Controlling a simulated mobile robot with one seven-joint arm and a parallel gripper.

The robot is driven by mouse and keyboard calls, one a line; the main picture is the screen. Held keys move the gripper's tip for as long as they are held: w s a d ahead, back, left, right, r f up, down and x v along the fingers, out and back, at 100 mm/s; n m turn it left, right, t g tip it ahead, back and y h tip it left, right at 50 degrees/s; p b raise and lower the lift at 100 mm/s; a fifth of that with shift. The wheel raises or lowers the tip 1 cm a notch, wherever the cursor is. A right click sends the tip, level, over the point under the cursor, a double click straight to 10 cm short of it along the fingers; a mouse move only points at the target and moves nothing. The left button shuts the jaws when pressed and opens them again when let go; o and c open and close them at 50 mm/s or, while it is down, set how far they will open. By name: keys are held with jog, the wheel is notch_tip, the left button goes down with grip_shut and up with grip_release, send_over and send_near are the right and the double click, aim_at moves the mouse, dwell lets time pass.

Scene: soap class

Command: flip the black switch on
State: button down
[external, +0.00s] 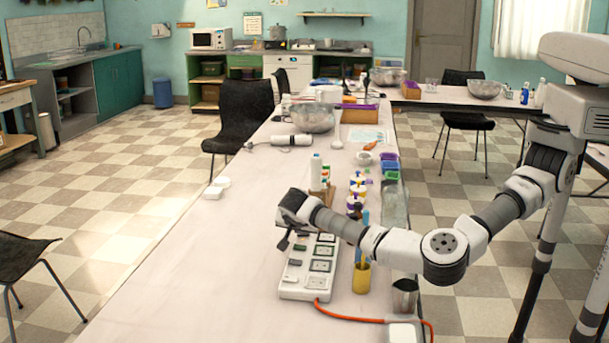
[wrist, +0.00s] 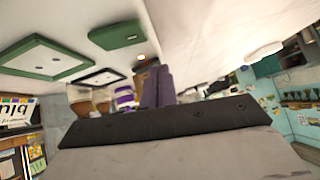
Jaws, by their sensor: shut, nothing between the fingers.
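A white power strip (external: 306,290) with a row of framed sockets and small rocker switches lies on the long table. My gripper (external: 284,243) is at its left edge near the far end, fingers pointing down. In the wrist view my gripper's fingers (wrist: 158,88) are together and empty. A green switch (wrist: 117,38), a green-framed socket (wrist: 42,62) and a black-framed socket (wrist: 97,77) show to the left of the fingers. A dark switch (external: 299,247) shows on the strip in the external view; its setting is too small to tell. I cannot make out the black switch in the wrist view.
An orange cable (external: 345,317) runs from the strip's near end. A yellow cup with brushes (external: 361,278) and a metal cup (external: 405,297) stand to the right. Paint jars (external: 357,190) and a bottle rack stand beyond. The table left of the strip is clear.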

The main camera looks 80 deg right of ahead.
aim_at(302, 240)
jog(key=shift+s, duration=0.2)
jog(key=shift+s+r+p, duration=0.2)
jog(key=shift+s+p, duration=0.1)
jog(key=shift+p, duration=0.4)
jog(key=shift+s, duration=0.3)
jog(key=shift+r+p, duration=0.25)
jog(key=shift+p, duration=0.25)
jog(key=r+p, duration=0.2)
jog(key=r, duration=0.1)
jog(key=r+p, duration=0.1)
jog(key=shift+w+a+r+p, duration=0.2)
jog(key=shift+w+p, duration=0.1)
jog(key=shift+p, duration=0.1)
jog(key=b+v, duration=0.3)
jog(key=v, duration=0.6)
jog(key=shift+w+a+f+b, duration=0.15)
jog(key=shift+w+b, duration=0.2)
jog(key=shift+w, duration=0.4)
